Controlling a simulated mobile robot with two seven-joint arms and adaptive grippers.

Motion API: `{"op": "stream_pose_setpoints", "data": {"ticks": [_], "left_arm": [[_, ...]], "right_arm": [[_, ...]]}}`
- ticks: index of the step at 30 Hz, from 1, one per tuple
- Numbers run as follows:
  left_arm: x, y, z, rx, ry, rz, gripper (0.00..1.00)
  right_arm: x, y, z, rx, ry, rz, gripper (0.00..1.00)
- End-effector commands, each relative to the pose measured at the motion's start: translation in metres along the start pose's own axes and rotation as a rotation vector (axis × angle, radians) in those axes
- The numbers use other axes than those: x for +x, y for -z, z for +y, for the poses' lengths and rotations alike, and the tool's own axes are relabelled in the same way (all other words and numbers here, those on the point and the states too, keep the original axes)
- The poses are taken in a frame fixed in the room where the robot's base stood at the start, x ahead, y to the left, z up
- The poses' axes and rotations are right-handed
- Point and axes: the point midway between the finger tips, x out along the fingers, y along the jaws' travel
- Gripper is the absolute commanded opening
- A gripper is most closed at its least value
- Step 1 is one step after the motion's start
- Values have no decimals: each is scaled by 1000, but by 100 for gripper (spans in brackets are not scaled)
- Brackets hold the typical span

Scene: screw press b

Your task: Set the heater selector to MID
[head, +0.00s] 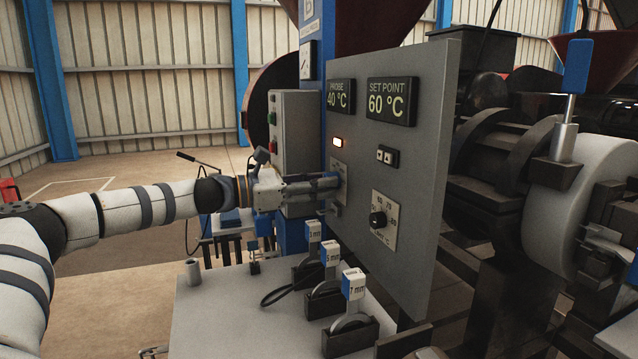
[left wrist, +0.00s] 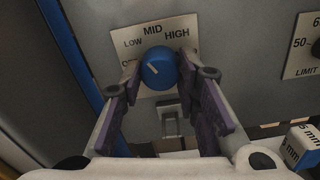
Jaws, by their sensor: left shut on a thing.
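The heater selector is a blue round knob (left wrist: 159,68) on a pale plate marked OFF, LOW, MID and HIGH (left wrist: 185,33). Its white pointer line slants up and left, roughly toward LOW rather than MID. OFF is partly covered by a finger. In the left wrist view my left gripper (left wrist: 159,80) has one dark finger pad on each side of the knob, shut on it. In the head view the left gripper (head: 335,183) reaches the grey panel (head: 420,160) from the left and hides the knob. My right gripper is in neither view.
The panel carries a probe display (head: 340,96) at 40 °C, a set point display (head: 391,101) at 60 °C, a lit lamp (head: 338,142), up/down buttons (head: 387,156) and a black limit dial (head: 378,219). Several blue-and-white tagged tools stand on the table (head: 220,320) below.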

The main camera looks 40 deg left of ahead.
Motion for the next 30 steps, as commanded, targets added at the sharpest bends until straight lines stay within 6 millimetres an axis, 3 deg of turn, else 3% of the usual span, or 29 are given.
{"op": "stream_pose_setpoints", "data": {"ticks": [15,30], "left_arm": [[0,2,0,378,1,4,2],[0,2,1,513,2,5,2]], "right_arm": [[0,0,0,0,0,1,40],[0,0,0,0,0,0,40]]}}
